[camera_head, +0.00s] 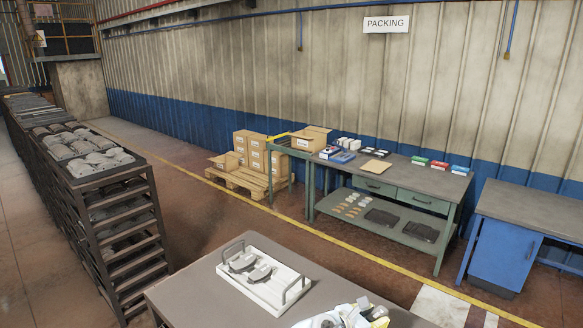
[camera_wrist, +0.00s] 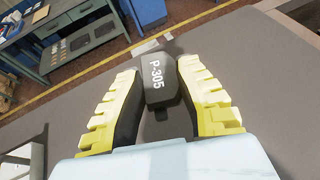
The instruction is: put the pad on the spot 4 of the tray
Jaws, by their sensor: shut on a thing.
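A dark grey pad (camera_wrist: 160,82) marked P-305 sits between the yellow fingers of my gripper (camera_wrist: 160,70) in the wrist view. My gripper is shut on it, and the pad is held above the grey table. The white tray (camera_head: 283,296) with two dark handles lies on that table in the head view, with two grey pads (camera_head: 242,263) (camera_head: 260,273) on its left part. My gripper (camera_head: 378,314) shows at the bottom edge of the head view, right of the tray; the held pad is not clear there. The tray's edge (camera_wrist: 22,153) shows at lower left in the wrist view. Spot numbers are not readable.
The grey table (camera_head: 195,298) is bare around the tray. A rack (camera_head: 115,225) of brake shoes stands at left. Behind are a green packing bench (camera_head: 400,178), a blue cabinet bench (camera_head: 508,255) and cardboard boxes (camera_head: 255,155).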

